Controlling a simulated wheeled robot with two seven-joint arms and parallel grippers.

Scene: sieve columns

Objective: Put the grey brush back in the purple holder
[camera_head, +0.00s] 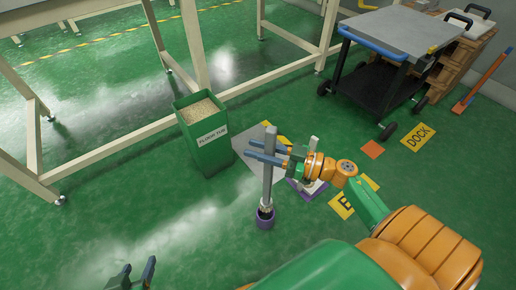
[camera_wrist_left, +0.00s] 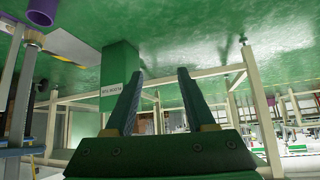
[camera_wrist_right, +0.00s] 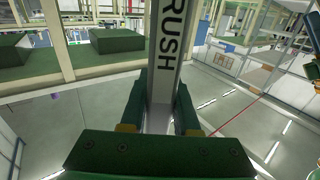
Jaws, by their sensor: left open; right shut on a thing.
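The grey brush (camera_head: 267,180) stands about upright in the head view. My right gripper (camera_head: 268,155) is shut on its handle, and the right wrist view shows the lettered handle (camera_wrist_right: 163,60) between the fingers. The brush's lower end is at the mouth of the purple holder (camera_head: 265,222) on the green floor; I cannot tell whether it is inside. The holder (camera_wrist_left: 42,10) also shows at the top left of the left wrist view, with the brush's lower end (camera_wrist_left: 33,40) close by. My left gripper (camera_head: 138,275) is open and empty, low at the left.
A green bin (camera_head: 205,145) of pale granules stands behind and left of the brush. A table frame (camera_head: 110,145) runs behind it. A black cart (camera_head: 375,80) stands at the back right. Floor left of the holder is clear.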

